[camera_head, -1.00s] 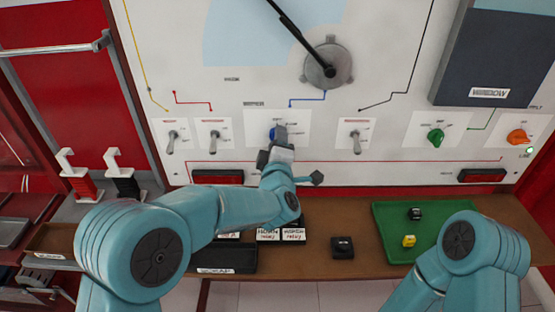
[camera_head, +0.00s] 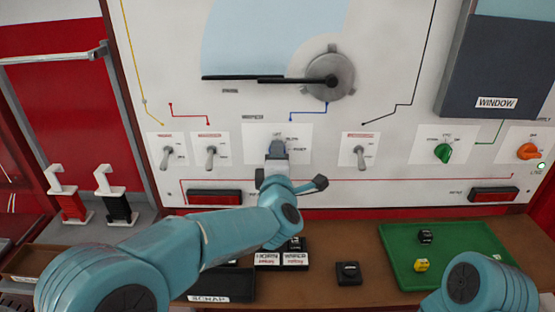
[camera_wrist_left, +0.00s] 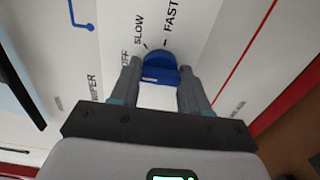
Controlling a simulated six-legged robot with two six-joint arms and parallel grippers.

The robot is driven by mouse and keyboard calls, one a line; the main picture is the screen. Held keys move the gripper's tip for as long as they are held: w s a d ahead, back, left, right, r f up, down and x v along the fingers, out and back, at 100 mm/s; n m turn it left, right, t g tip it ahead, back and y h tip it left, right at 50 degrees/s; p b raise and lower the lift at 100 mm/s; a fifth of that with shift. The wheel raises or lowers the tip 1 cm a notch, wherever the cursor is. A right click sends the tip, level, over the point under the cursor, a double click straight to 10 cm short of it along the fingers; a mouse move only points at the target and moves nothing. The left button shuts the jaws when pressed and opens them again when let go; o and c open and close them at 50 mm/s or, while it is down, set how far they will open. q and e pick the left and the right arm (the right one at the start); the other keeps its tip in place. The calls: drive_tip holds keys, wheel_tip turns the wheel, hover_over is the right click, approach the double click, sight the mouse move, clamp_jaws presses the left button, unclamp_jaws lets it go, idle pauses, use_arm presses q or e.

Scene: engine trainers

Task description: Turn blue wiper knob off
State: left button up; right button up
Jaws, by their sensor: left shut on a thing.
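The blue wiper knob (camera_wrist_left: 160,70) is on the white panel, with the labels OFF, SLOW and FAST around it. My left gripper (camera_wrist_left: 160,88) is shut on the knob, with one finger on each side of it. In the head view my left gripper (camera_head: 277,154) covers most of the knob. I cannot tell clearly which label the knob points to. The black wiper arm (camera_head: 270,79) lies level across the panel, running left from its round grey hub (camera_head: 328,76). My right arm shows at the lower right, but its gripper is out of view.
Toggle switches (camera_head: 169,157) stand left of the knob, and another toggle (camera_head: 361,153) stands to its right. Further right are a green knob (camera_head: 443,152) and an orange knob (camera_head: 528,151). Below, a brown shelf holds a green tray (camera_head: 470,244) and black relay blocks (camera_head: 347,273).

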use_arm(q)
drive_tip(key=o, duration=1.1)
drive_tip(key=shift+c, duration=0.2)
drive_tip(key=s+b, duration=0.1)
drive_tip(key=s, duration=1.5)
drive_tip(key=shift+s+b, duration=0.2)
drive_tip(key=shift+b, duration=0.15)
